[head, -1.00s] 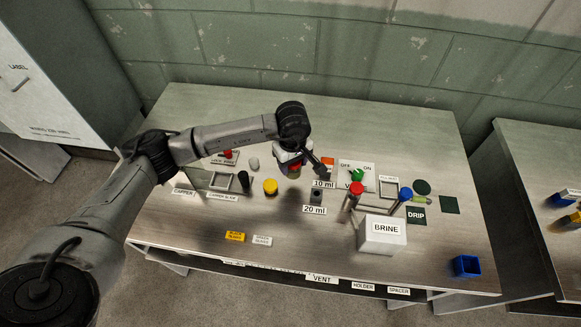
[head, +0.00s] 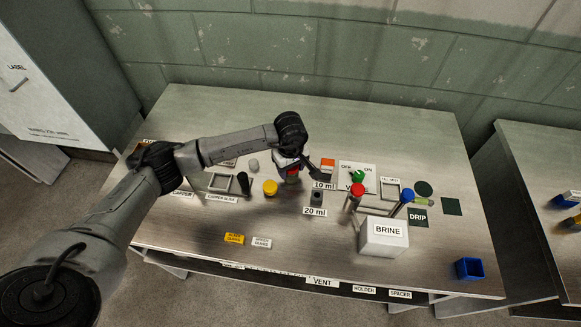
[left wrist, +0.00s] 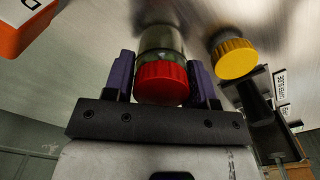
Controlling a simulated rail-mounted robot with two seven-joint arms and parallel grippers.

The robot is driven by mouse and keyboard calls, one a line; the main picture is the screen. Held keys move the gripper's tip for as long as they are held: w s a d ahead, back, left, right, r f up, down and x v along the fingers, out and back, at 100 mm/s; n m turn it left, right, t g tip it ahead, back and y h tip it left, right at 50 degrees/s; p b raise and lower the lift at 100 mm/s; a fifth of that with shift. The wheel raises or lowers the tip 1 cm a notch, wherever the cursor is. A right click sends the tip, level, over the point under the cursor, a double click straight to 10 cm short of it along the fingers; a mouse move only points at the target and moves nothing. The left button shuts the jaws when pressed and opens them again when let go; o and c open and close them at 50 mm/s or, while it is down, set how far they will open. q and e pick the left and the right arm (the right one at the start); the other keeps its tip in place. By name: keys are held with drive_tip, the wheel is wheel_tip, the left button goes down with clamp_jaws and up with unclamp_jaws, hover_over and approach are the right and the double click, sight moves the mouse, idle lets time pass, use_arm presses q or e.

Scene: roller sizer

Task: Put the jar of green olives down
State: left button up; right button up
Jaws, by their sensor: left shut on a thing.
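The jar (head: 292,177) stands upright near the middle of the table in the head view, with my left gripper (head: 291,166) around it. In the left wrist view the glass jar (left wrist: 162,42) has a red lid and greenish contents, and sits between the two purple-grey fingers of my left gripper (left wrist: 161,80), which is shut on it. Its base is at or very near the table top; I cannot tell whether it touches. My right gripper is not in view.
A yellow-lidded jar (head: 270,187) and a black post (head: 243,182) stand close left of the held jar. The white BRINE box (head: 384,238) stands front right. Table between the front labels and BRINE is clear.

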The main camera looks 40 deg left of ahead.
use_arm(q)
drive_tip(key=shift+f, duration=0.1)
drive_tip(key=shift+f, duration=0.15)
drive_tip(key=o, duration=1)
drive_tip(key=shift+c, duration=0.2)
drive_tip(key=shift+r, duration=0.3)
wheel_tip(320, 180, up, 12)
drive_tip(key=shift+f+p, duration=0.1)
drive_tip(key=shift+p, duration=0.8)
drive_tip(key=shift+c, duration=0.2)
